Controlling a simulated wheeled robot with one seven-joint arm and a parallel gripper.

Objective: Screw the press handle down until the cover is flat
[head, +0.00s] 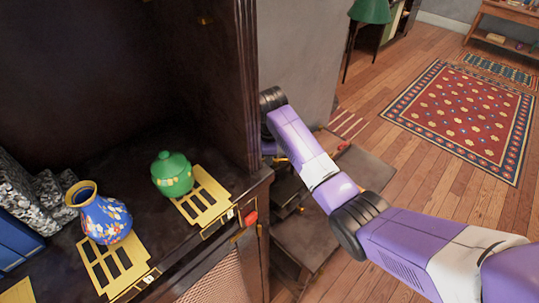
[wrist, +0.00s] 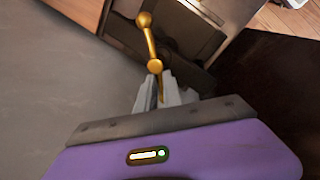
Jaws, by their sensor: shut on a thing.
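The press handle (wrist: 149,40) is a brass bar with a ball at its upper end and a round knob in its middle, in the wrist view. My gripper (wrist: 160,80) is shut on the handle at its near end, just below the middle knob. A dark grey body, apparently part of the press (wrist: 192,30), lies behind the handle. In the head view my arm reaches down beside the dark cabinet, and the gripper is mostly hidden there. I cannot tell the cover apart or see its tilt.
In the head view, a dark cabinet (head: 240,90) stands close to the left of my arm. A blue vase (head: 103,222) and a green lidded pot (head: 172,175) stand on its shelf. Wooden floor (head: 400,170) with a red rug (head: 465,120) lies open at right.

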